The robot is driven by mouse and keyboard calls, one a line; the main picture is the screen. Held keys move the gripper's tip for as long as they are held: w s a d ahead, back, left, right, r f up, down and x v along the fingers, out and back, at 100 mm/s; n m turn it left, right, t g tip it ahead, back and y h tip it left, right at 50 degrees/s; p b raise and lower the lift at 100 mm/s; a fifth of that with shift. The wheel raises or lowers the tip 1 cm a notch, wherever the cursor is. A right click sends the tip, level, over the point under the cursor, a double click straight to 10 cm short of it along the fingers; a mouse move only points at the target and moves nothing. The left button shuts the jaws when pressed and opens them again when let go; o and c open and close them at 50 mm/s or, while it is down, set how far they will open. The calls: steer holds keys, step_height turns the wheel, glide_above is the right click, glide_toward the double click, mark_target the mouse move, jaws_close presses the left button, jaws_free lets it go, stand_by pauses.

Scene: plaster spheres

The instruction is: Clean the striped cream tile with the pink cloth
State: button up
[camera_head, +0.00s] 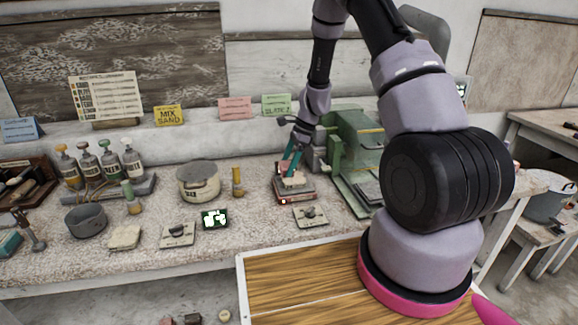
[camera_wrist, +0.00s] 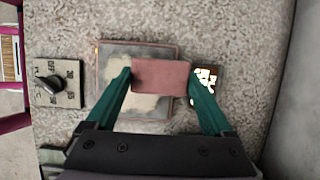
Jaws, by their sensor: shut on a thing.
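My gripper (camera_wrist: 160,76), with green fingers, is shut on the pink cloth (camera_wrist: 161,73), a small dusty-pink block in the wrist view. In the head view my gripper (camera_head: 290,166) is over a low stack on the bench. Under the cloth is a square tile (camera_wrist: 112,60), grey with a cream patch at its middle; I take it for the cream tile. The cloth covers part of it, and I make out no clear stripes. In the head view the tile is on the stack (camera_head: 296,196), partly hidden by my gripper. I cannot tell whether the cloth touches the tile.
A dial plate (camera_head: 311,216) lies in front of the stack, and a green press-like machine (camera_head: 352,160) stands to its right.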

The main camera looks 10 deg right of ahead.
steer(key=shift+s+r, duration=0.1)
steer(key=shift+s, duration=2.05)
steer(key=shift+w, duration=2.1)
steer(key=shift+s+r, duration=0.3)
steer(key=shift+s, duration=0.25)
steer(key=shift+s+r, duration=0.25)
steer(key=shift+s, duration=0.25)
